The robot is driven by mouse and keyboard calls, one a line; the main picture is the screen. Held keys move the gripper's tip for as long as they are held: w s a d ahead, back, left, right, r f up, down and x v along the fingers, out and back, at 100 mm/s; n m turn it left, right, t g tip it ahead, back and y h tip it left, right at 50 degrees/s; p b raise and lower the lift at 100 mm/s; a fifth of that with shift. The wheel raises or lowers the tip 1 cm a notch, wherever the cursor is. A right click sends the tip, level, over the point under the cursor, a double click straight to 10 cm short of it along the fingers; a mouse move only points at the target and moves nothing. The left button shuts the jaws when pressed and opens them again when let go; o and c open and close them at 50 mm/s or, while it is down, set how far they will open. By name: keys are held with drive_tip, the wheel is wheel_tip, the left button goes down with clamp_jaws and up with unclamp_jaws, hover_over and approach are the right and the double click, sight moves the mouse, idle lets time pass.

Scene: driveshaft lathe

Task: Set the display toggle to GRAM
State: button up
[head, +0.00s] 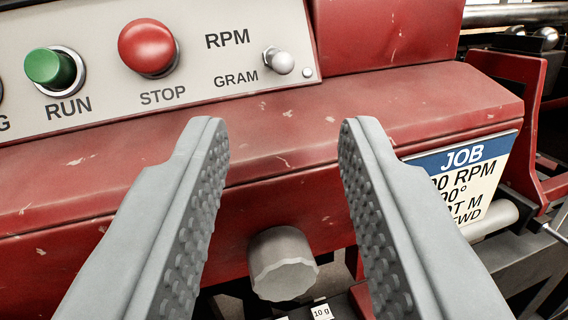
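The display toggle (279,60) is a small silver lever with a rounded tip at the right end of the pale control panel (200,50). The label RPM (228,38) is printed above left of it and GRAM (236,79) to its left, slightly lower. The lever's tip points right and slightly down, toward the camera; I cannot tell for sure which label it is set to. My gripper (283,128) is open and empty, its two grey ridged fingers apart. The fingertips show below the toggle in the picture, with no visible contact.
A red STOP button (147,46) and a green RUN button (52,67) sit left of the toggle. A red housing ledge (290,115) runs below the panel. A grey knob (281,264) shows between my fingers. A JOB card (464,178) is at right.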

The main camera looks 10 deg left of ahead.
drive_tip(key=s+f, duration=0.1)
drive_tip(key=s, duration=0.8)
drive_tip(key=shift+d+f, duration=0.2)
drive_tip(key=s+d+r+g, duration=0.1)
drive_tip(key=s+d+r, duration=0.1)
drive_tip(key=s, duration=1)
drive_tip(key=s+d+r+g+h, duration=0.1)
drive_tip(key=s+d+r, duration=0.1)
drive_tip(key=s, duration=1.1)
drive_tip(key=shift+d+r+n, duration=0.2)
drive_tip(key=shift+r+n, duration=0.1)
drive_tip(key=shift+r, duration=0.45)
